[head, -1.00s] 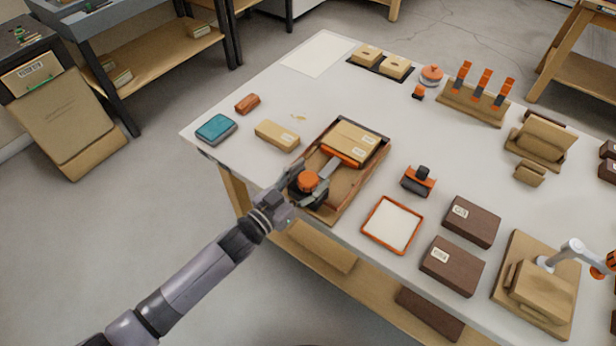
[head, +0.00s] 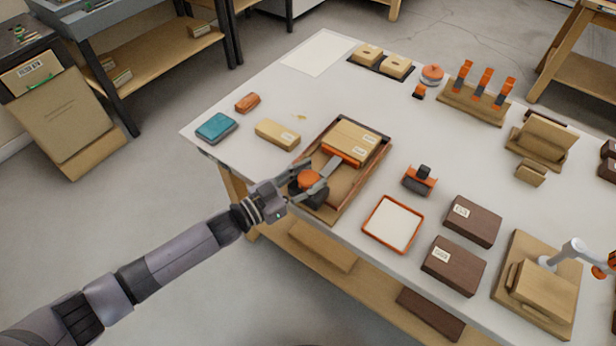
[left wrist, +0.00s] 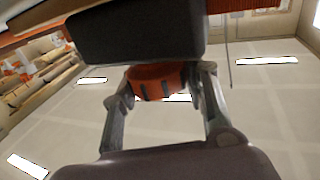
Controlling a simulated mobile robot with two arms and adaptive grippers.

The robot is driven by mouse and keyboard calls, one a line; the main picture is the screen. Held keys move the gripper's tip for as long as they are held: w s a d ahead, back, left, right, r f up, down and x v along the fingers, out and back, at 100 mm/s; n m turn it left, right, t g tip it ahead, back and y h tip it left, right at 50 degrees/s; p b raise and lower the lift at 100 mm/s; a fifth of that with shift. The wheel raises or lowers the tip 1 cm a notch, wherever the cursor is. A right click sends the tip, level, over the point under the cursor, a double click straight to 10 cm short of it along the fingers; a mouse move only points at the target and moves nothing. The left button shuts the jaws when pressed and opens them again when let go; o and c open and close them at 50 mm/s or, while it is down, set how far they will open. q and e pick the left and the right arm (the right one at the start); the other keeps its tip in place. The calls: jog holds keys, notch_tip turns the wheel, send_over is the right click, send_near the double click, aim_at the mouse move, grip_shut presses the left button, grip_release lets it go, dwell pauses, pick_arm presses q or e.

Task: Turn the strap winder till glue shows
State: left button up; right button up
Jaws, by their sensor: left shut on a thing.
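The strap winder's orange knob (head: 308,180) sits at the near end of a wood-sided tray (head: 352,206) on the bench. My left gripper (head: 305,186) is shut on this knob, coming in from the near left. In the left wrist view the orange knob (left wrist: 155,80) with dark slots shows between the two fingers, below a dark block (left wrist: 135,32). A cardboard box (head: 356,139) lies in the far part of the tray, with an orange bar (head: 342,154) along its near side. I cannot make out any glue. My right gripper is not in view.
Left of the tray are a tan box (head: 277,134), a teal case (head: 216,127) and a small brown-orange block (head: 247,103). Right of it are a black-and-orange tool (head: 419,180), an orange-rimmed pad (head: 393,223) and dark boxes (head: 472,220). The bench's near edge runs beneath my gripper.

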pick_arm(q)
jog(key=shift+m+g+h+b, duration=1.1)
jog(key=shift+m+g, duration=0.5)
jog(key=shift+g, duration=0.6)
jog(key=o, duration=1.2)
jog(key=shift+c, duration=0.2)
jog(key=v, duration=1.2)
